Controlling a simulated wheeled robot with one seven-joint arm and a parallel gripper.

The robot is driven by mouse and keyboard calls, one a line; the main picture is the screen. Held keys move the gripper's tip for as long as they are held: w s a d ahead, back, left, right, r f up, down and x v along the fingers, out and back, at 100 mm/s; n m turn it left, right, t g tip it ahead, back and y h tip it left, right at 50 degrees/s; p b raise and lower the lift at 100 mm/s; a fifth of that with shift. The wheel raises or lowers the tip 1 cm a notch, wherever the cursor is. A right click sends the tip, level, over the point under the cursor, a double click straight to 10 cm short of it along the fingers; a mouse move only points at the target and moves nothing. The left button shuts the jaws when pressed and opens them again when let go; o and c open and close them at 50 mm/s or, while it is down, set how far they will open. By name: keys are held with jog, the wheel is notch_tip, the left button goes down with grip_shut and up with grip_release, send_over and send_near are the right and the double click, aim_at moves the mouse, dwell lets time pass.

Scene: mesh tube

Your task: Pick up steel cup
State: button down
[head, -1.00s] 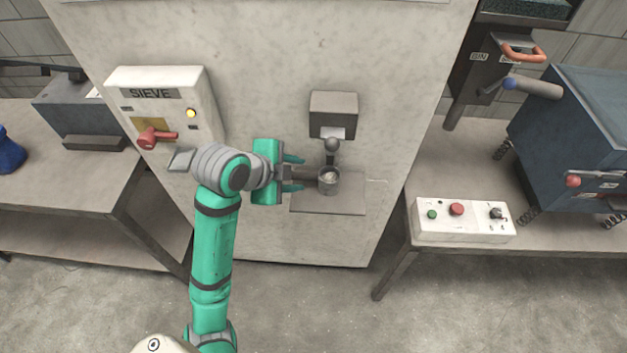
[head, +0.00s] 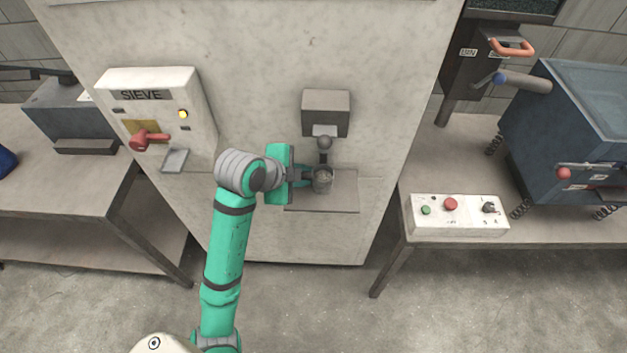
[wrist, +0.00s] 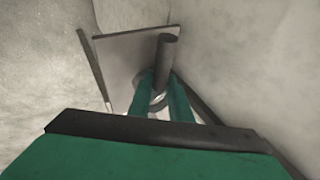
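The small grey steel cup (head: 322,181) stands on the ledge of the pale machine, below a dark spout. In the earlier head view its dark handle points left. My gripper (head: 306,176) reaches it from the left, its green fingers on both sides of the handle, close to the cup body. The fingers look drawn in on the handle, which they partly hide. In the wrist view the fingers of my gripper (wrist: 163,92) stand close together, with a light rim and a dark cylinder between them. The exact contact is hidden.
The dark spout box (head: 326,112) hangs just above the cup. The sieve panel (head: 155,118) with a red lever is at left. A white button box (head: 456,214) sits on the right bench. The floor in front is free.

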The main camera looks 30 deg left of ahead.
aim_at(304, 178)
jog(key=shift+r, duration=0.15)
dwell(0.3)
jog(key=shift+r, duration=1.35)
jog(key=s+f+v, duration=0.1)
jog(key=v, duration=0.7)
jog(key=s+f+v, duration=0.1)
jog(key=v, duration=0.7)
jog(key=shift+s+d, duration=0.45)
jog(key=shift+d, duration=0.15)
